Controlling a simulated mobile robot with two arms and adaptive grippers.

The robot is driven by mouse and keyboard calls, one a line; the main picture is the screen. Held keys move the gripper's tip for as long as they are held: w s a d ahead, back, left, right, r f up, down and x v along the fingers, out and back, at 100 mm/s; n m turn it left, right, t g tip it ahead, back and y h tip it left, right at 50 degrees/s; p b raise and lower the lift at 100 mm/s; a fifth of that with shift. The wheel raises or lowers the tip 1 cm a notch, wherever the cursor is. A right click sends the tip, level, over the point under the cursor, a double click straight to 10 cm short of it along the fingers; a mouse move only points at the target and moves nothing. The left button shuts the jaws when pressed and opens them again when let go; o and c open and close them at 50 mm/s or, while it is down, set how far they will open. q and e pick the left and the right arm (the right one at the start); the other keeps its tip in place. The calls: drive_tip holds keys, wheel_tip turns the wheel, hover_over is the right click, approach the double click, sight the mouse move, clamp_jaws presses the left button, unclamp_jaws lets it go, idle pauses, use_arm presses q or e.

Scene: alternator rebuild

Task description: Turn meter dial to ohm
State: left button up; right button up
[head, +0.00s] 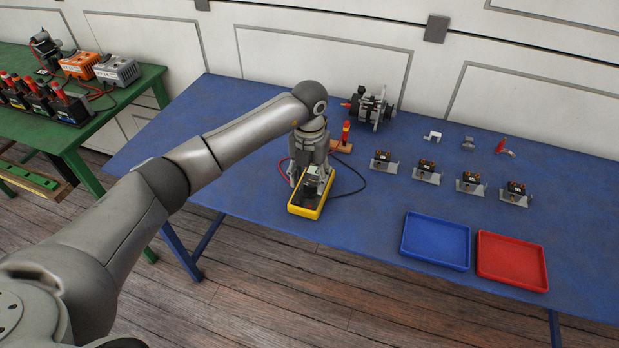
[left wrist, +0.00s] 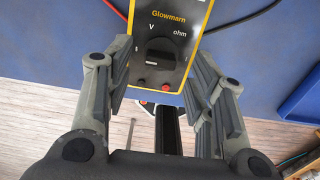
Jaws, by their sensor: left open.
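The yellow-rimmed meter (head: 307,211) lies on the blue table with its dark face up. In the left wrist view the meter (left wrist: 176,17) shows the name Glowmarn, a V mark and an ohm mark. Its black dial (left wrist: 160,57) sits below these marks; I cannot tell which mark it points to. My left gripper (head: 310,187) is over the meter, pointing down. In the left wrist view its open fingers (left wrist: 162,68) stand on either side of the dial, apart from it. My right gripper is not in view.
A red lead and a black lead (head: 357,178) run from the meter. An alternator (head: 372,108) and a red probe on a wooden block (head: 342,146) stand behind. Several small parts lie to the right. A blue tray (head: 407,243) and a red tray (head: 512,284) lie at the front right.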

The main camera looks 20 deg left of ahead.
sight(310, 188)
use_arm(q)
drive_tip(key=shift+f, duration=1.05)
drive_tip(key=c, duration=1)
drive_tip(key=shift+c, duration=0.2)
